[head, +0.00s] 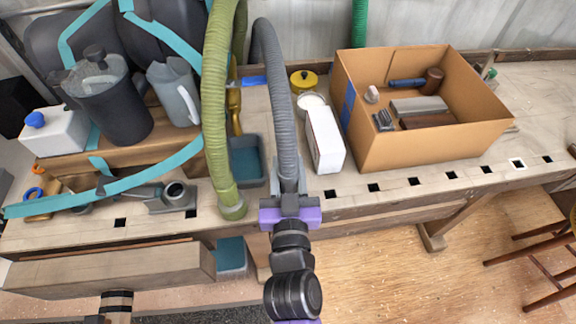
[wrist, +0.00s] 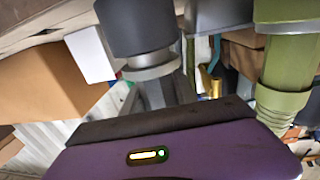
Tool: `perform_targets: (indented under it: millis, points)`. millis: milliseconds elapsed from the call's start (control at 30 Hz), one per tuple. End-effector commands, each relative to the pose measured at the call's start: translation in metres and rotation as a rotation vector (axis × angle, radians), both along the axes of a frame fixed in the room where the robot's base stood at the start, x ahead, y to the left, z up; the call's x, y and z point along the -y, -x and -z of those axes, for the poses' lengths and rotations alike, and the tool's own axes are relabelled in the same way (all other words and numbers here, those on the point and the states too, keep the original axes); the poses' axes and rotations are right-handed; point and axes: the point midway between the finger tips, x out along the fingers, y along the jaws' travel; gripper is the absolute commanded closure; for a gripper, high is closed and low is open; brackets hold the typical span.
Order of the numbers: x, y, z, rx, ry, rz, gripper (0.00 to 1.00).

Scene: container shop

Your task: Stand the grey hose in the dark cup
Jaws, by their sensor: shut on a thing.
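The grey hose (head: 280,95) is a ribbed tube that arches up from behind the bench and comes down to my gripper (head: 290,212). My purple gripper is shut on its lower end, near the bench's front edge. The wrist view shows a dark grey end cuff (wrist: 140,25) with a paler ring, close to the jaws.
A green hose (head: 215,110) hangs between the grey hose and the cup. A white carton (head: 325,140) and an open cardboard box (head: 400,150) stand to the right. A dark jug (head: 115,105) and teal straps (head: 140,172) are at left. The bench's front right is clear.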

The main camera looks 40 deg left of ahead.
Motion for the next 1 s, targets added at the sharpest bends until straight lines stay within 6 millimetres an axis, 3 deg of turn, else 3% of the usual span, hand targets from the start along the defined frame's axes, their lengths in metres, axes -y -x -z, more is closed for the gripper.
perform_targets:
  millis: [767, 800, 900, 1000]
  points:
    - [-0.0002, 0.0001, 0.0098, 0.001, -0.001, -0.001, 1.00]
    - [-0.0002, 0.0001, 0.0097, 0.001, -0.001, 0.000, 0.63]
    - [-0.0001, 0.0000, 0.0098, 0.001, -0.001, 0.000, 0.44]
    - [-0.0001, 0.0000, 0.0101, 0.001, -0.001, 0.000, 0.40]
